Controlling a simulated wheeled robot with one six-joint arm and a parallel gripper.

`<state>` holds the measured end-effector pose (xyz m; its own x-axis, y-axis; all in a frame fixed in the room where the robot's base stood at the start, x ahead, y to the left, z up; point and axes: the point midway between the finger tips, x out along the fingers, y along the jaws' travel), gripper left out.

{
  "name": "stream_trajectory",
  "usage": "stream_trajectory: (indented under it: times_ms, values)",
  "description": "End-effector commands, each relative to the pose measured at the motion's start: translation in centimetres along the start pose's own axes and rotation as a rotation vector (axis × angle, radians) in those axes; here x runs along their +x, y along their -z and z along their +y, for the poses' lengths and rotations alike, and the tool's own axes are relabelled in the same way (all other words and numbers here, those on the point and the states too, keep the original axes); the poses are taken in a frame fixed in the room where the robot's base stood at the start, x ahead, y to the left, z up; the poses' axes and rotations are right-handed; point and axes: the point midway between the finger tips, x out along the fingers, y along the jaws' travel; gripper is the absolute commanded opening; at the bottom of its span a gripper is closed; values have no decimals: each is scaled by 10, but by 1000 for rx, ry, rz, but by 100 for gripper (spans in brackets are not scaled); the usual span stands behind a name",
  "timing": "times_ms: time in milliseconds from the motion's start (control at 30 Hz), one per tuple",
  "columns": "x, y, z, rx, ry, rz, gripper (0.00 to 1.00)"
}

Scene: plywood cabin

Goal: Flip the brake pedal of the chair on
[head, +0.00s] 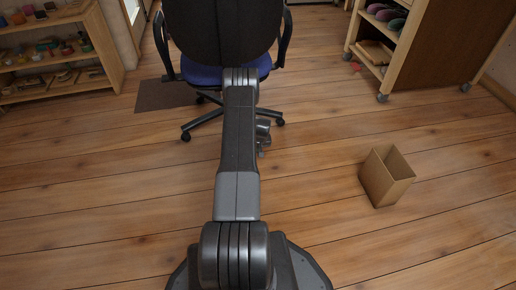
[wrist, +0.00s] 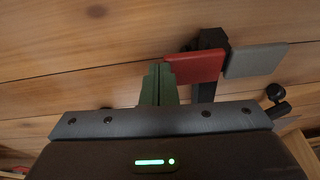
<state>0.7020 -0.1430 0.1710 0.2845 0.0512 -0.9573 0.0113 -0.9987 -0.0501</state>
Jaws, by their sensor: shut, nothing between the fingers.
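The office chair (head: 222,35) stands ahead with its dark back towards me, a blue seat and a black castered base. My arm covers part of its seat and base, and no pedal can be made out in the head view. In the wrist view, a red pedal (wrist: 195,67) and a grey pedal (wrist: 255,60) sit side by side on a black bar. My gripper (wrist: 158,68) shows there as green fingers, shut and empty. The fingertips are at the left end of the red pedal; I cannot tell whether they touch it.
An open cardboard box (head: 386,178) stands on the plank floor to the right. A wheeled shelf unit (head: 430,45) is at the back right, and a wooden shelf (head: 60,50) at the back left. A dark mat (head: 165,95) lies left of the chair. The left floor is clear.

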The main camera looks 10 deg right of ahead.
Motion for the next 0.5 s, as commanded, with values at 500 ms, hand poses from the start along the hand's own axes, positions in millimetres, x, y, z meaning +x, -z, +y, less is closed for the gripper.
stream_trajectory:
  times_ms: [500]
  values:
    - [18,0,2,0,-1,-1,0]
